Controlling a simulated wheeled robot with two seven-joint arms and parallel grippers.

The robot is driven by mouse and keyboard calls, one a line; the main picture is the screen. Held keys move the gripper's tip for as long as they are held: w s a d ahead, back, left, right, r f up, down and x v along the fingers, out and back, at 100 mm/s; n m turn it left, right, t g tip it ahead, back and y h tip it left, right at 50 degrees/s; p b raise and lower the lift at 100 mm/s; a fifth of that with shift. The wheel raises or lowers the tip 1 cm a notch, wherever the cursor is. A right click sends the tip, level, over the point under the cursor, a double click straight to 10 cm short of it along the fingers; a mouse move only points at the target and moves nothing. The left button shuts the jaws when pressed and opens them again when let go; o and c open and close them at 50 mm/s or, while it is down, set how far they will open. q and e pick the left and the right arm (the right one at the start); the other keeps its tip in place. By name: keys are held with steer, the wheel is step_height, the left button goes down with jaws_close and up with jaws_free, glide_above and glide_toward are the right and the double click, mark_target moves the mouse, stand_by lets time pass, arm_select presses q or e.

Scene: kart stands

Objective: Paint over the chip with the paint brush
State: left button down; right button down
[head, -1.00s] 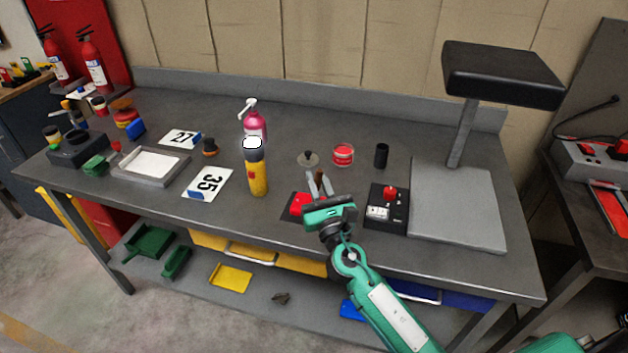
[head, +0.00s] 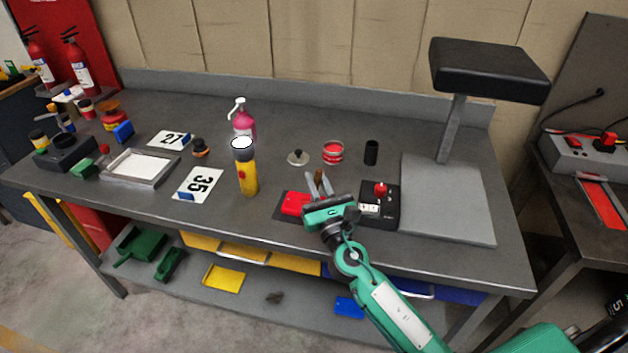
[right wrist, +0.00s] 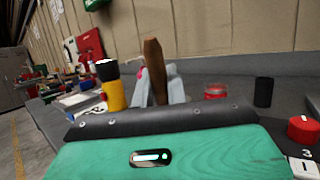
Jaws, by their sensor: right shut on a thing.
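My right gripper (head: 319,184) is over the front middle of the workbench, shut on the paint brush. The brush's brown wooden handle (right wrist: 154,68) stands up between the fingers in the right wrist view; its bristles are hidden. A red piece (head: 294,203) lies on a dark mat just left of and below the gripper in the head view, partly covered by it. I cannot make out a chip on it. A red paint tin (head: 333,153) stands open behind the gripper, and a round lid with a knob (head: 298,158) lies left of it. My left gripper is not in view.
A black cup (head: 371,153) stands behind.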

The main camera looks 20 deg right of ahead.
steer(key=shift+w+a, duration=0.1)
steer(key=shift+a, duration=0.05)
steer(key=shift+w+a, duration=0.35)
steer(key=shift+a, duration=0.15)
steer(key=shift+w+a, duration=0.1)
stand_by(0.3)
steer(key=shift+w+a, duration=0.3)
steer(key=shift+a, duration=0.25)
steer(key=shift+d, duration=0.15)
steer(key=shift+s+d, duration=0.45)
steer(key=shift+d, duration=0.05)
steer(key=shift+d, duration=0.1)
steer(key=shift+s+d, duration=0.4)
steer(key=shift+d, duration=0.15)
steer(key=shift+w+a, duration=0.1)
stand_by(0.3)
